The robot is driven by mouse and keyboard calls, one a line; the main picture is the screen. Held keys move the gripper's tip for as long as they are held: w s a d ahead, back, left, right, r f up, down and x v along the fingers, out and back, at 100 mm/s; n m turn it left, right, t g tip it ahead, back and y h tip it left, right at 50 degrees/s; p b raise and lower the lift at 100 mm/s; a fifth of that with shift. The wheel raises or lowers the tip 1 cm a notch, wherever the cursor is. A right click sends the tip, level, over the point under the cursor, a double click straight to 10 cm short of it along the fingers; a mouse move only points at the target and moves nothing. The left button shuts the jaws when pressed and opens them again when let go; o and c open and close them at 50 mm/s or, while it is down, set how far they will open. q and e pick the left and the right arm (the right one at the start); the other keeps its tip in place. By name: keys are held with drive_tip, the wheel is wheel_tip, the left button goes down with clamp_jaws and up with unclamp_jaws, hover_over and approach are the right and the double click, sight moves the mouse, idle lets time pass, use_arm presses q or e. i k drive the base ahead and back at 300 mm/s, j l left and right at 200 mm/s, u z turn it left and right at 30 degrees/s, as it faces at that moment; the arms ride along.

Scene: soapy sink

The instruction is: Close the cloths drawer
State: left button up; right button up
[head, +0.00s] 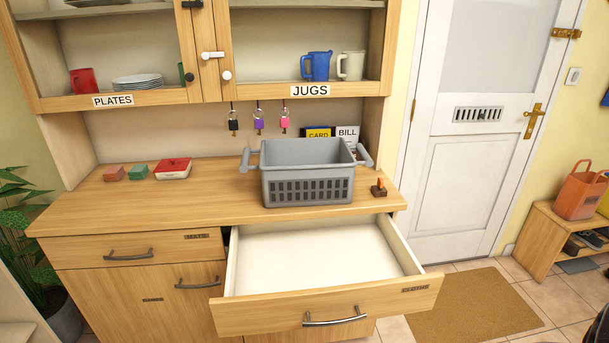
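The cloths drawer (318,311) is pulled well out from the right side of the wooden dresser in the head view. Its front carries a small dark label at the upper right and a curved metal handle (335,317) low in the middle. The white inside (310,258) looks empty where it shows. Neither of my grippers is in view.
A grey basket (307,188) stands on the worktop (110,205) above the drawer. The mats drawer (130,250) at the left is shut. A brown doormat (475,305) lies on the floor at the right, before the white door (465,150).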

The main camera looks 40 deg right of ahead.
sight(280, 276)
drive_tip(key=z, duration=1.3)
drive_tip(key=k+u, duration=0.1)
drive_tip(key=u, duration=0.15)
